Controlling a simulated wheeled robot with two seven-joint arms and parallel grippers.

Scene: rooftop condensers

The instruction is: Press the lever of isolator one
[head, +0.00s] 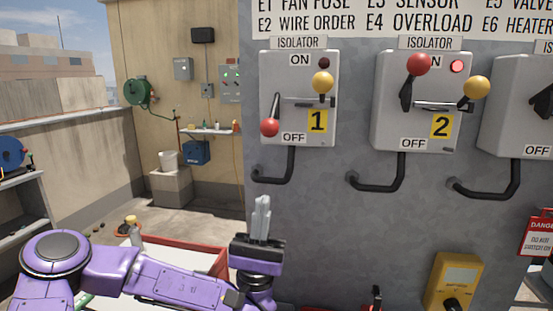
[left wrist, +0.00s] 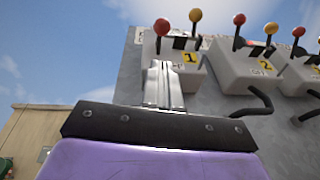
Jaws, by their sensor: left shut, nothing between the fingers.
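Isolator one (head: 300,95) is a grey box on the grey cabinet, marked with a yellow 1. Its lever (head: 274,108) has a red ball at its lower end, beside the OFF label. A yellow ball knob (head: 322,83) sits on a horizontal rod at its right, under a dark lamp. My left gripper (head: 263,200) is shut and empty, pointing up, below and a little left of the box. In the left wrist view its fingers (left wrist: 164,82) rise just below isolator one (left wrist: 180,58) and its red ball (left wrist: 162,27). My right gripper is not in view.
Isolator two (head: 420,100) has its red-ball lever up and a lit red lamp. Black conduits (head: 275,178) bend out beneath the boxes. A red-edged tray (head: 200,255) lies low behind my left arm. A yellow meter (head: 455,283) is at lower right.

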